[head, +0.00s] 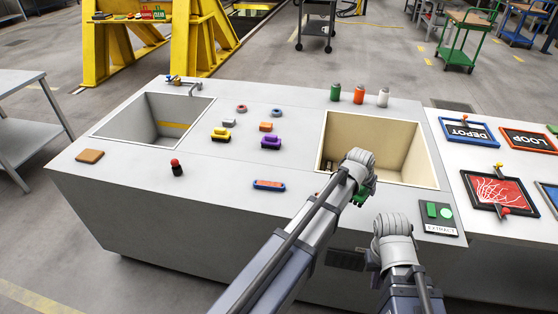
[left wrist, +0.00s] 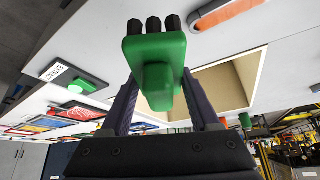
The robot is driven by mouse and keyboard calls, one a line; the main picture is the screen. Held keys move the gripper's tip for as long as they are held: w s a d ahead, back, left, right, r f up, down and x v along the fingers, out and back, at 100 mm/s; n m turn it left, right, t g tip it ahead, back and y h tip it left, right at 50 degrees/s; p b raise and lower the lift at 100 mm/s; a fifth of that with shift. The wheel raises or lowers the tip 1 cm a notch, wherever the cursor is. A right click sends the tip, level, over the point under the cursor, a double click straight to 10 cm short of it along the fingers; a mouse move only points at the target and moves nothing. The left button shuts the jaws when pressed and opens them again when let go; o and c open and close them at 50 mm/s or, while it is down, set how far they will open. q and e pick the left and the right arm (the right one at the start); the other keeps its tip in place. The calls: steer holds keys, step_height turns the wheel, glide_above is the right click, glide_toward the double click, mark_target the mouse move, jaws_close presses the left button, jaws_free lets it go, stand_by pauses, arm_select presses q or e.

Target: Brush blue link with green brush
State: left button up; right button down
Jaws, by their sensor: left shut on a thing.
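The green brush (left wrist: 155,48), a green block with black bristle tufts, is held between the fingers of my left gripper (left wrist: 158,92). In the head view my left gripper (head: 364,184) is over the front edge of the tan basin, with a bit of green showing beside it. My right gripper (head: 396,250) is lower and to the right, in front of the counter; its fingers are hidden. I cannot make out a blue link for certain. Two small rings (head: 241,108) (head: 278,112) lie at the counter's back middle, their colours hard to tell.
The counter has a grey sink (head: 127,124) at left and a tan basin (head: 407,150) at right. Yellow (head: 221,134), purple (head: 271,142) and orange (head: 265,127) brush-like blocks lie between them. An orange-and-blue bar (head: 269,185) lies near the front. A red-topped knob (head: 176,167) stands left.

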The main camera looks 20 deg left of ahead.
arm_select(q)
steer(key=a+n+y, duration=0.2)
steer(key=a+n, duration=0.3)
steer(key=a, duration=2.6)
steer(key=shift+w+a+y, duration=0.25)
steer(key=shift+a+y, duration=0.05)
